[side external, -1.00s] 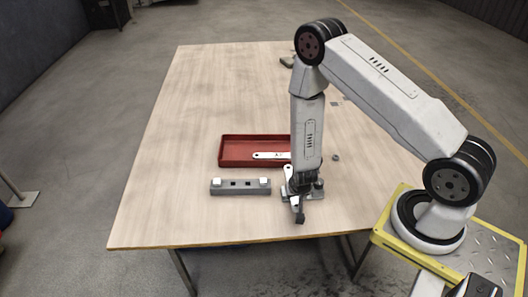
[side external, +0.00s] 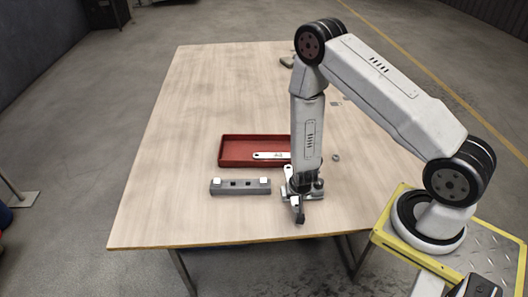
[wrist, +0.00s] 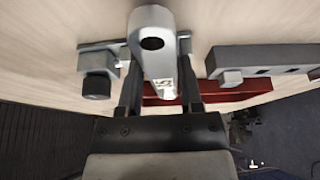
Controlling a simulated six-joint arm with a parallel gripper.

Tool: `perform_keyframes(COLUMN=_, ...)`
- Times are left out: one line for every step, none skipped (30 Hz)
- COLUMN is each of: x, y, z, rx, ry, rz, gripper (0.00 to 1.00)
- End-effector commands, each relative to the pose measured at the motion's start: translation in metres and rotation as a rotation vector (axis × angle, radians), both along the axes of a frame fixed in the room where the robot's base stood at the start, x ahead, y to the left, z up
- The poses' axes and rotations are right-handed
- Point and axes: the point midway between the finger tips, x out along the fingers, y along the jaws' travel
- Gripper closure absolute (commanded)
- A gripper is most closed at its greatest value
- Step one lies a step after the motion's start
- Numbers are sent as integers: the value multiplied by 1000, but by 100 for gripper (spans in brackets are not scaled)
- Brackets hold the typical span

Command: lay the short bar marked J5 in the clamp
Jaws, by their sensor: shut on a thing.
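My gripper (wrist: 160,98) is shut on a pale metal bar with a rounded end and a round hole (wrist: 152,18). The bar carries a small dark marking near the jaws that I cannot read surely. In the side view my gripper (side external: 300,198) is low over the near part of the table, and the bar mostly hides behind it. The grey clamp with a dark knob (wrist: 97,86) lies under and beside the bar in the wrist view. In the side view the clamp (side external: 317,189) is partly covered by my gripper. I cannot tell whether bar and clamp touch.
A grey block with square holes and white pieces (side external: 240,187) stands left of my gripper. Behind it is a red tray (side external: 228,162) holding another pale bar (side external: 268,156). A small round part (side external: 336,157) lies to the right. The table's left side is clear.

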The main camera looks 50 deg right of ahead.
Motion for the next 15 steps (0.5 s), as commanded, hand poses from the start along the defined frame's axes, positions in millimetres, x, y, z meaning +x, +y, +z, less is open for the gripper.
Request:
perform_keyframes(x=0, y=0, z=0, rx=-1, ry=-1, rz=0, gripper=100)
perform_keyframes(x=0, y=0, z=0, rx=-1, ry=-1, rz=0, gripper=100)
perform_keyframes(x=0, y=0, z=0, rx=-1, ry=-1, rz=0, gripper=100)
perform_keyframes(x=0, y=0, z=0, rx=-1, ry=-1, rz=0, gripper=100)
perform_keyframes(x=0, y=0, z=0, rx=-1, ry=-1, rz=0, gripper=100)
perform_keyframes(x=0, y=0, z=-1, rx=-1, ry=-1, rz=0, gripper=100)
perform_keyframes(x=0, y=0, z=-1, rx=-1, ry=-1, rz=0, gripper=100)
perform_keyframes(x=0, y=0, z=-1, rx=-1, ry=-1, rz=0, gripper=100)
perform_keyframes(x=0, y=0, z=-2, rx=-1, ry=-1, rz=0, gripper=100)
perform_keyframes(x=0, y=0, z=-2, rx=-1, ry=-1, rz=0, gripper=100)
perform_keyframes(x=0, y=0, z=-3, rx=-1, ry=-1, rz=0, gripper=100)
perform_keyframes(x=0, y=0, z=-4, rx=-1, ry=-1, rz=0, gripper=100)
perform_keyframes(x=0, y=0, z=-4, rx=-1, ry=-1, rz=0, gripper=100)
perform_keyframes(x=0, y=0, z=-5, rx=-1, ry=-1, rz=0, gripper=100)
perform_keyframes(x=0, y=0, z=-5, rx=-1, ry=-1, rz=0, gripper=100)
